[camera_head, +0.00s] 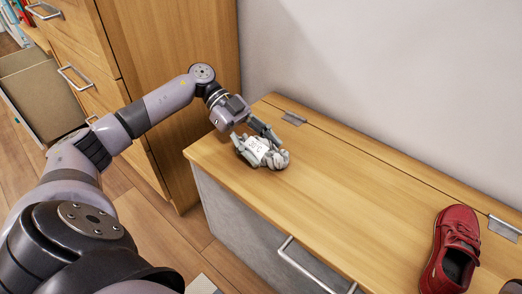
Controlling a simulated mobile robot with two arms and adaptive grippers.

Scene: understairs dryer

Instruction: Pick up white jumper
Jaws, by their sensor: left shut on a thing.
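The white jumper (275,159) is a small crumpled white bundle with dark markings on it. It is at the left end of the wooden bench top (345,205). My left gripper (257,150) reaches in from the left and is shut on the jumper, with a finger on either side of it. The jumper is at or just above the wood; I cannot tell whether it touches. Part of it is hidden by the fingers. My right gripper is not in view.
A red shoe (455,246) stands on the bench at the right. Metal hinges (294,118) lie along the back. A tall wooden cabinet (190,40) stands at the left, with drawers and an open lower drawer (45,95). The middle of the bench top is clear.

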